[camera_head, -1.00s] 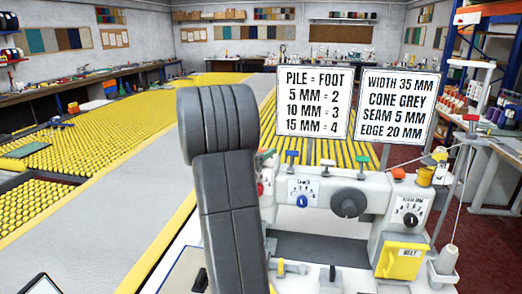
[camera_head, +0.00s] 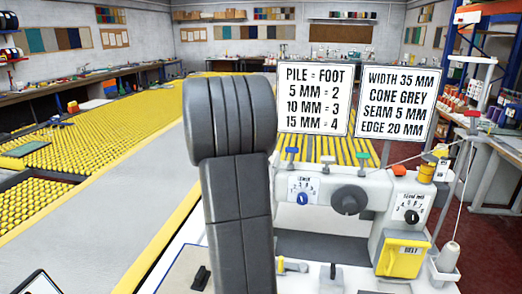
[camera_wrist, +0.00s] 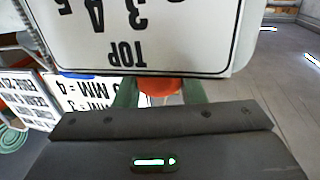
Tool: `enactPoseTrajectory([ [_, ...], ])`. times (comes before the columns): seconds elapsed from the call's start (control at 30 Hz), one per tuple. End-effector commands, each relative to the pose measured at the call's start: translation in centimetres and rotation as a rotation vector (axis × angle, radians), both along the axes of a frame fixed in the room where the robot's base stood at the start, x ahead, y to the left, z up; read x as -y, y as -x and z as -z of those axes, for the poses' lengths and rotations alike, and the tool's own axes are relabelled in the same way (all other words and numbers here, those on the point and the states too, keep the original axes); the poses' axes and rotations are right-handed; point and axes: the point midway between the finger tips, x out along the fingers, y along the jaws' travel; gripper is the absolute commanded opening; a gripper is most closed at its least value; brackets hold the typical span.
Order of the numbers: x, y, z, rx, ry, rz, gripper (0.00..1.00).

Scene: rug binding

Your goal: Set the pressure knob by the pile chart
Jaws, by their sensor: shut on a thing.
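The pile chart (camera_head: 314,99) is a white board above the machine, reading PILE = FOOT, 5 MM = 2, 10 MM = 3, 15 MM = 4. It also shows upside down at the left of the wrist view (camera_wrist: 98,88). In the wrist view my gripper (camera_wrist: 160,94) has its green fingers shut on an orange-red knob (camera_wrist: 160,86). Only a small part of this knob shows. Beside it is a white scale plate (camera_wrist: 145,40), upside down, with TOP and large digits cut off by the frame. Knob pointer and setting are hidden. My arm hides the gripper in the head view.
The binding machine (camera_head: 325,215) carries a blue dial knob (camera_head: 302,198), a large black knob (camera_head: 349,199) and a small black dial knob (camera_head: 411,215). A second sign (camera_head: 394,103) stands right of the chart. A thread cone (camera_head: 448,256) stands at the right.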

Motion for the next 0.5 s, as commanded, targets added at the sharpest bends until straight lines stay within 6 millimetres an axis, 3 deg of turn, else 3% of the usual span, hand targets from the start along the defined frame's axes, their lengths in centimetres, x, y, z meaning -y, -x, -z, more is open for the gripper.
enactPoseTrajectory([
  [0.5,0.04,0.03,0.19,0.0,0.0,-0.214,0.14],
])
